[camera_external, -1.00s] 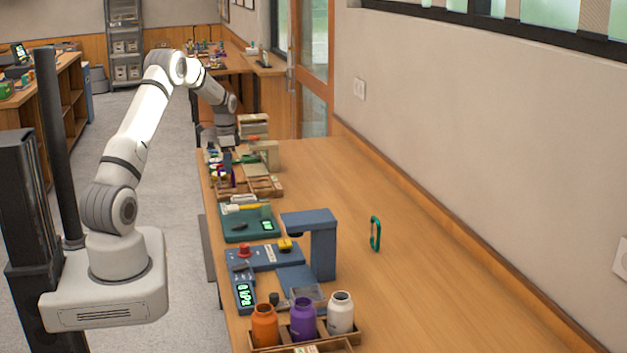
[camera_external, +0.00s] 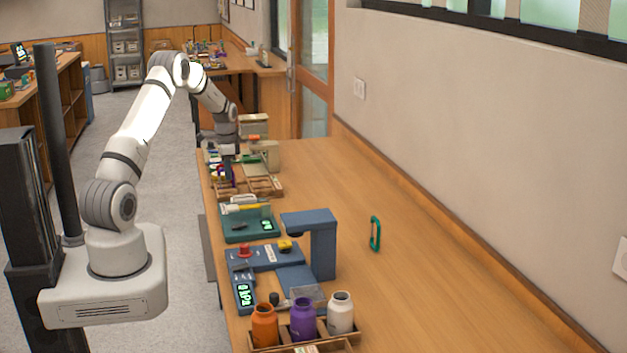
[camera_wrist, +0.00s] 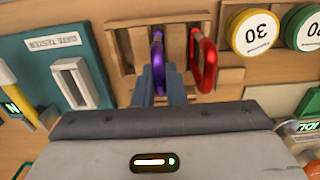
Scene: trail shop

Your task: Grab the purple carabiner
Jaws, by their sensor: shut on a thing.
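The purple carabiner (camera_wrist: 158,58) stands in a wooden rack in the wrist view, with its lower part hidden between my fingers. My gripper (camera_wrist: 160,82) is shut on it from below in that view. A red carabiner (camera_wrist: 203,62) stands in the rack just right of it, close to my right finger.
The wooden rack (camera_wrist: 118,52) surrounds the carabiners.

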